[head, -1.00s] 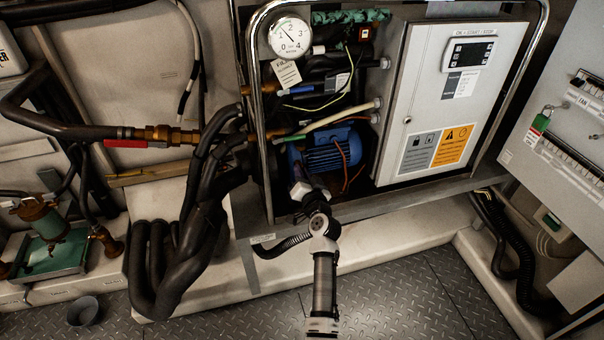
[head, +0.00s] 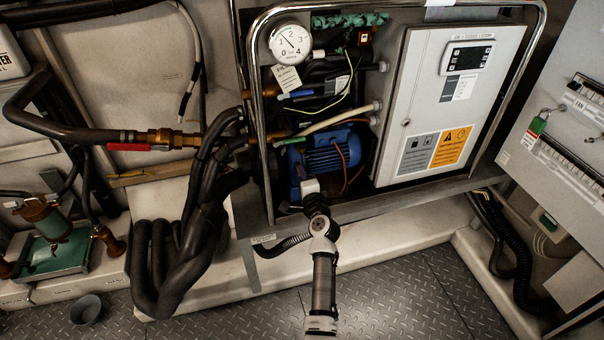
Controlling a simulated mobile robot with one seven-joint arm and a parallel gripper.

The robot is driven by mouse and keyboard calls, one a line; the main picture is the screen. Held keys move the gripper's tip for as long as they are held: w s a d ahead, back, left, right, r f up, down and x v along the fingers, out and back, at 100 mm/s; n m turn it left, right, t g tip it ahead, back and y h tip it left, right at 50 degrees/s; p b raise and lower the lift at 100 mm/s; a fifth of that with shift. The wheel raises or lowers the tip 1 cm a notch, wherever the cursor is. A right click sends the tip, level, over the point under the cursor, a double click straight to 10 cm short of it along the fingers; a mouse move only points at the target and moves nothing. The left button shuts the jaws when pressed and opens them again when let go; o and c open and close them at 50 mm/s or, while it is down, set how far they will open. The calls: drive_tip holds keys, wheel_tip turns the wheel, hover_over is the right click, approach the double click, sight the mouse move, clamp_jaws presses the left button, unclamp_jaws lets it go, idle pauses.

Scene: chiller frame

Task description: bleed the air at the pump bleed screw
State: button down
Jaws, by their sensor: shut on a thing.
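The blue pump motor (head: 330,153) sits in the lower middle of the chiller frame, left of the grey control box. My gripper (head: 306,187) is at the near lower left of the pump, with my arm reaching up from the bottom of the picture. Its white end is against the front of the pump, and its fingertips are too small to make out. The bleed screw cannot be made out; my gripper covers that spot. A round pressure gauge (head: 291,42) is at the top left of the frame, its needle pointing up and left.
A chrome tube rail (head: 252,110) borders the frame's left side. The control box (head: 445,100) stands close on the right. Black hoses (head: 170,265) loop at the left.

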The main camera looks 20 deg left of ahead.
drive_tip(key=shift+m, duration=0.8)
drive_tip(key=c, duration=1.6)
unclamp_jaws()
drive_tip(key=b+v, duration=0.1)
drive_tip(key=v, duration=1.3)
drive_tip(key=shift+b, duration=0.35)
